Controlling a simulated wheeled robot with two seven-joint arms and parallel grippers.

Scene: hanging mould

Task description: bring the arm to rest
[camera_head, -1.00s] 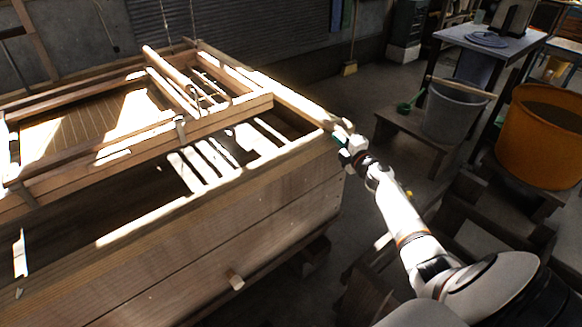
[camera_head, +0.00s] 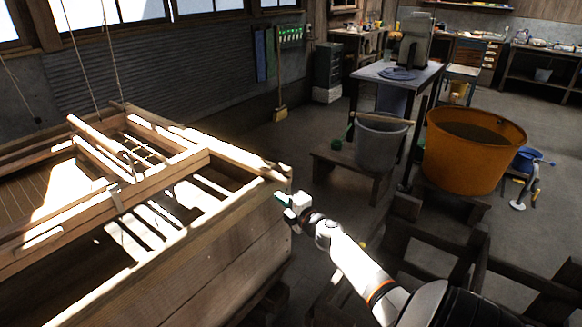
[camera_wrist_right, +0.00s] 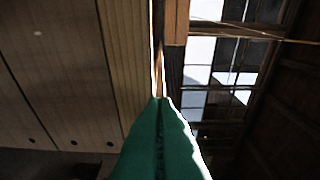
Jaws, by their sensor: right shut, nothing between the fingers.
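My right gripper (camera_head: 284,198) is at the near right corner of the wooden vat (camera_head: 225,238) in the head view. In the right wrist view its green fingers (camera_wrist_right: 160,138) are pressed together with nothing between them. Whether the gripper touches the vat cannot be told. My white right arm reaches up to it from the lower right. The wooden mould frame (camera_head: 175,172) lies across the top of the vat, with cords rising from it. My left gripper is not in view.
A grey bucket (camera_head: 380,145) stands on a low bench (camera_head: 335,168) to the right. An orange tub (camera_head: 468,160) stands further right. A table (camera_head: 400,74) is behind them. Dark wooden framing (camera_head: 425,245) is close to my arm's right. Open floor (camera_head: 250,135) lies behind the vat.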

